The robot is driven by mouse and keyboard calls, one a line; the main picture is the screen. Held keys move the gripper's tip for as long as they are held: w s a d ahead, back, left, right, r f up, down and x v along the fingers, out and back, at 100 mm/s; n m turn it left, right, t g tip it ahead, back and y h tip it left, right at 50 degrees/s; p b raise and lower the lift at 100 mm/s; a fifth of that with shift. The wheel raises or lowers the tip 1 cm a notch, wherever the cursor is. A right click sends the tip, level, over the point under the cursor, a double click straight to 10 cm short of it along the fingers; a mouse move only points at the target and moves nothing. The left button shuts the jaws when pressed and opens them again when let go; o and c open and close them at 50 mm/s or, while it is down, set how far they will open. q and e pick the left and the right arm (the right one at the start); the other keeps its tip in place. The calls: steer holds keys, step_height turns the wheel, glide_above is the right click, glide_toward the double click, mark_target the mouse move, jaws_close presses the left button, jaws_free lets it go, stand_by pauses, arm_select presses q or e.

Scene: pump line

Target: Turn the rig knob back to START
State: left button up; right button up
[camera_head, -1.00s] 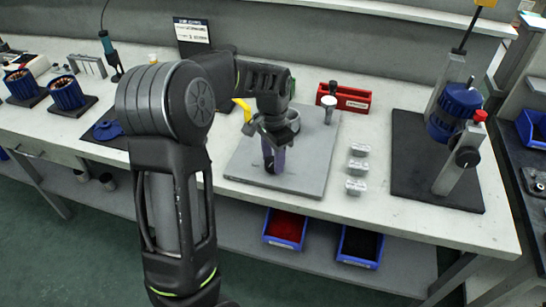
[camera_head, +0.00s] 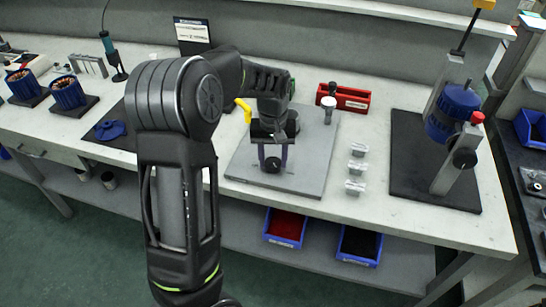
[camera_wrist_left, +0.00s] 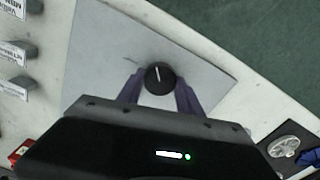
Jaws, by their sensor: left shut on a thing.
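The rig knob (camera_head: 272,164) is a small black round knob on the front part of a grey plate (camera_head: 304,180). In the left wrist view the knob (camera_wrist_left: 160,78) has a white pointer line running nearly up and down. My left gripper (camera_head: 271,159) comes down over it and is shut on it, with one purple finger on each side. The fingers also show in the wrist view (camera_wrist_left: 160,90). A short faint mark shows on the plate near the knob, but no START lettering can be read. My right gripper is not in view.
A grey cylindrical part (camera_head: 292,122) and a yellow piece (camera_head: 243,108) are close to my left gripper. A white-topped post (camera_head: 328,103) stands at the plate's back. Several small labelled blocks (camera_head: 356,168) stand right of the plate, before the pump stand (camera_head: 454,150). A red box (camera_head: 345,97) is behind.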

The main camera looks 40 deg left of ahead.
mark_target(273, 162)
arm_select(q)
steer(key=n+p, duration=0.1)
steer(key=n, duration=0.4)
steer(key=shift+r+n, duration=0.1)
steer(key=shift+n, duration=0.2)
steer(key=shift+n+p, duration=0.85)
steer(key=shift+n, duration=1.35)
steer(key=o, duration=1.4)
steer(key=shift+c, duration=0.2)
step_height(273, 162, up, 8)
steer(key=shift+f, duration=0.15)
steer(key=shift+f, duration=0.1)
